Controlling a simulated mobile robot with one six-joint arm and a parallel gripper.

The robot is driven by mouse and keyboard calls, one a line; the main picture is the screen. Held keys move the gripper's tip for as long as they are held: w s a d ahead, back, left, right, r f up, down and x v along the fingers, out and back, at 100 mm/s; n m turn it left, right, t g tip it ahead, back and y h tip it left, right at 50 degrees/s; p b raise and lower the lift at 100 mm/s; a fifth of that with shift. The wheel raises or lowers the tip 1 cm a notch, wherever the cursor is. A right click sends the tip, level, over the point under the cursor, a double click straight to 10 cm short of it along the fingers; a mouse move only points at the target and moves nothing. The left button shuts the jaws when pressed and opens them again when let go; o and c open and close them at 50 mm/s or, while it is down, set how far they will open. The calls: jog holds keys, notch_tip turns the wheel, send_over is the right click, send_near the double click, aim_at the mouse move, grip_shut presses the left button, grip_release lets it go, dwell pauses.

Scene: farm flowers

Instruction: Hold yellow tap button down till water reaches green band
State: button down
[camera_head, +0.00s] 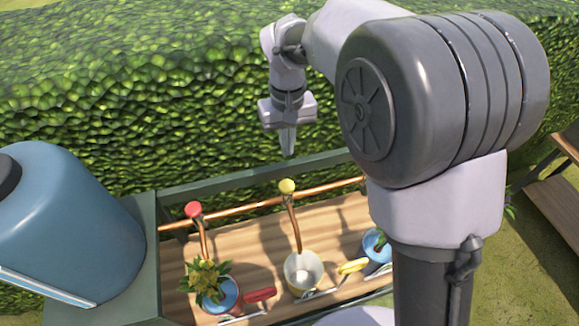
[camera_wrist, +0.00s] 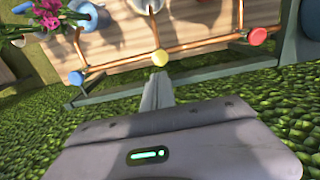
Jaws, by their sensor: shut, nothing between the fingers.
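The yellow tap button (camera_head: 287,186) sits on top of a copper tap on the pipe at the back of the wooden bench. It also shows in the wrist view (camera_wrist: 160,57), just beyond my fingertips. My gripper (camera_head: 288,154) is shut and empty, pointing down above the button and apart from it. It shows in the wrist view too (camera_wrist: 158,80). A white and yellow container (camera_head: 303,271) stands below the yellow tap's spout. I cannot make out a green band or the water level inside it.
A red tap button (camera_head: 193,209) is to the left on the same copper pipe (camera_head: 240,210). A blue pot with a yellow-flowered plant (camera_head: 208,277) stands at the front left. A blue tank (camera_head: 65,225) is at far left. A hedge (camera_head: 130,110) rises behind the bench.

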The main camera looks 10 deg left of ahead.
aim_at(288, 185)
jog(key=f+b, duration=0.4)
jog(key=f, duration=1)
jog(key=shift+w, duration=0.2)
jog(key=shift+f, duration=0.15)
